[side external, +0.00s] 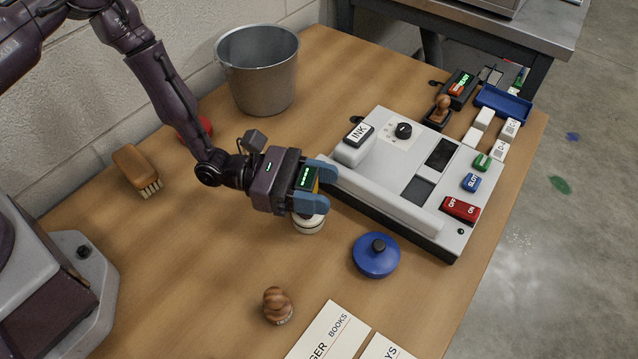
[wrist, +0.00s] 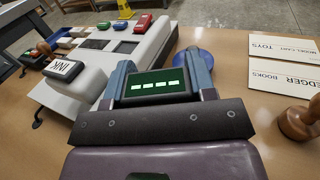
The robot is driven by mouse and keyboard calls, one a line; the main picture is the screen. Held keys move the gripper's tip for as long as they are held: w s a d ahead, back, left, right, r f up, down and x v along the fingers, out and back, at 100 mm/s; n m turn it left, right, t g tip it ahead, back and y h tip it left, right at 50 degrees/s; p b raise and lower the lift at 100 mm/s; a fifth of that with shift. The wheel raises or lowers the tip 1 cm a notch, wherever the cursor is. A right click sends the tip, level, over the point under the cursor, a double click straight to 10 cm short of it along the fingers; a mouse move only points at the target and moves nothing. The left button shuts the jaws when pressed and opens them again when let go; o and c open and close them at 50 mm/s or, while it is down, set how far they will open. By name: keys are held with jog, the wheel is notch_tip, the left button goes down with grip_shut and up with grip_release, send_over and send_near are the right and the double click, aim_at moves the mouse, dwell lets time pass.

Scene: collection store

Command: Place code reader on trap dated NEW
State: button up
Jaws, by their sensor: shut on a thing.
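My gripper (side external: 318,188) has its blue fingers shut on a dark code reader with a lit green display (side external: 306,177). The reader (wrist: 155,87) shows a row of white dashes between the fingers in the wrist view. In the side view the gripper is over the wooden table, left of the grey-white machine. A round cream thing with a dark band (side external: 308,226) shows just below the gripper, partly hidden by it; I cannot tell whether they touch. I cannot make out a trap marked NEW in either view.
The grey-white machine (side external: 385,205) stands close right of the gripper, with an INK block (side external: 359,135). A blue round lid (side external: 376,258), a wooden stamp (side external: 277,306) and cards (side external: 330,335) lie nearer.

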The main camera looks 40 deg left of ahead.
jog(key=shift+f, duration=0.1)
jog(key=o, duration=1)
